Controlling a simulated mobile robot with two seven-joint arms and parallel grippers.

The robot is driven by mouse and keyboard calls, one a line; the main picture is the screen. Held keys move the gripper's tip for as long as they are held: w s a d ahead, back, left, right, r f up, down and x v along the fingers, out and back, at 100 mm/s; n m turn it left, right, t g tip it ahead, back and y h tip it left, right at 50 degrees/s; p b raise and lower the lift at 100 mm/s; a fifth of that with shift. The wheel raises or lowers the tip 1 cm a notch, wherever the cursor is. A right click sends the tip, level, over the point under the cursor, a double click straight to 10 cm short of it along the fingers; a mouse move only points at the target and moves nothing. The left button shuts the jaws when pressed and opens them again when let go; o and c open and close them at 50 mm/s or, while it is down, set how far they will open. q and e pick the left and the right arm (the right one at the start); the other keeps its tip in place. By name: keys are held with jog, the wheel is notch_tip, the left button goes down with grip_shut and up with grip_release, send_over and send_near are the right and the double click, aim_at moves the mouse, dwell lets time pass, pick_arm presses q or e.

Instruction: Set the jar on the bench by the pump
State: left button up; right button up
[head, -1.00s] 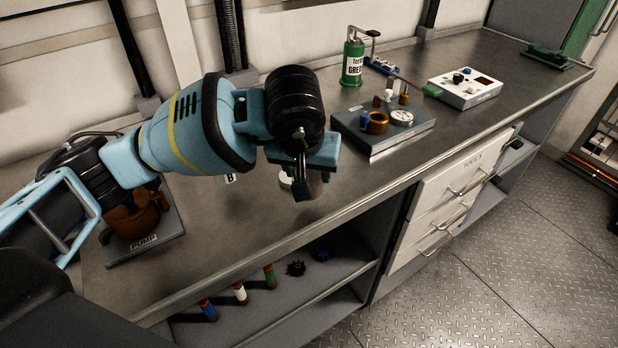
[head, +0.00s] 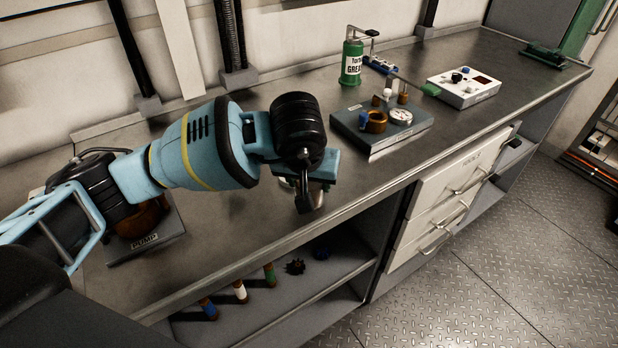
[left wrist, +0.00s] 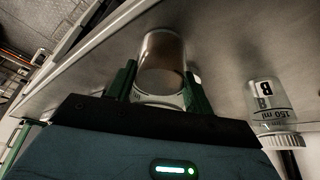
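My left gripper (head: 314,192) is over the bench (head: 240,235), near its front edge. In the left wrist view, its green fingers (left wrist: 160,85) stand close against both sides of a clear jar (left wrist: 163,55) with a light lid and a brownish look inside. In the head view the jar is mostly hidden behind the gripper. I cannot tell if its base touches the bench. The pump (head: 140,222) sits on a grey plate at the left of the bench, partly hidden by my left arm. My right gripper is not in view.
Another jar, marked B and 150 ml (left wrist: 268,98), stands apart at the right in the left wrist view. A grey block with fittings and a gauge (head: 382,130), a green grease can (head: 352,62) and a white control box (head: 465,87) stand farther right. Bench between gripper and pump looks partly clear.

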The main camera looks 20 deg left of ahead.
pick_arm(q)
jog(key=o, duration=0.5)
jog(key=shift+c, duration=0.2)
jog(key=shift+s+r, duration=0.1)
jog(key=shift+r, duration=0.45)
jog(key=v, duration=1.1)
jog(key=shift+p, duration=0.3)
jog(key=shift+r, duration=0.15)
